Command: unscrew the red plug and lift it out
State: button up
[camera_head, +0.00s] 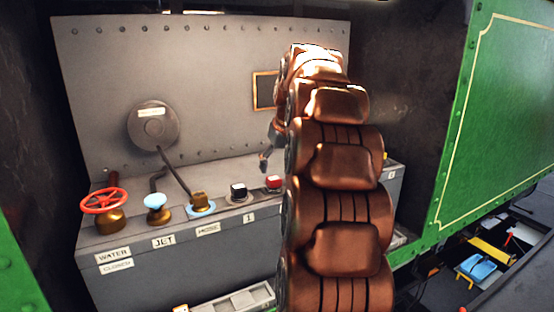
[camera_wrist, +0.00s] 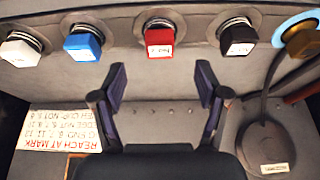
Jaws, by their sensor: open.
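The red plug (camera_head: 274,182) is a small square-headed cap on the grey shelf, just left of my arm in the head view. In the wrist view the red plug (camera_wrist: 159,40) sits in a round collar at the top middle, with a white label on its face. My gripper (camera_wrist: 160,74) is open and empty, its two dark fingers spread to either side below the plug, apart from it. In the head view only a little of my gripper (camera_head: 265,160) shows, above and behind the plug; my copper arm hides the rest.
A black plug (camera_wrist: 237,38), a blue plug (camera_wrist: 83,42) and a white plug (camera_wrist: 22,48) flank the red one closely. A riveted panel (camera_head: 220,80) rises behind.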

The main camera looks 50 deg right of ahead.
aim_at(273, 178)
jog(key=shift+p+x, duration=0.95)
jog(key=shift+x, duration=2.45)
grip_shut()
jog(key=shift+f+n+y+b, duration=0.1)
jog(key=shift+n+y+b, duration=0.2)
jog(key=shift+n+b, duration=0.4)
jog(key=shift+n+y+b, duration=0.4)
jog(key=shift+n+b, duration=0.1)
jog(key=shift+n, duration=0.8)
